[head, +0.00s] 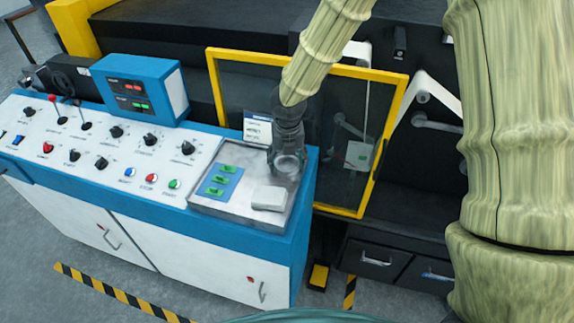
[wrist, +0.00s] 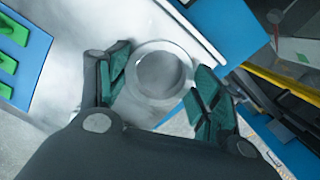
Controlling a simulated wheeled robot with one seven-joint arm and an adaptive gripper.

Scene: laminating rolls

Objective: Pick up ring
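A silvery metal ring (wrist: 160,46) lies on the grey metal tray (head: 227,203) at the right end of the control console. It also shows in the head view (head: 289,172), partly hidden under my gripper. My gripper (wrist: 159,82) is open, with its green-padded fingers on either side of the ring in the wrist view. A gap shows on the right side; on the left the finger is close to the rim, and I cannot tell whether it touches. In the head view my gripper (head: 287,148) points down over the ring.
On the tray, a blue plate (head: 212,191) with several green pieces and a white block (head: 269,198) lie left of and in front of the ring. A blue display box (head: 143,88) and knobs stand to the left. A yellow-framed clear door (head: 392,128) stands behind.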

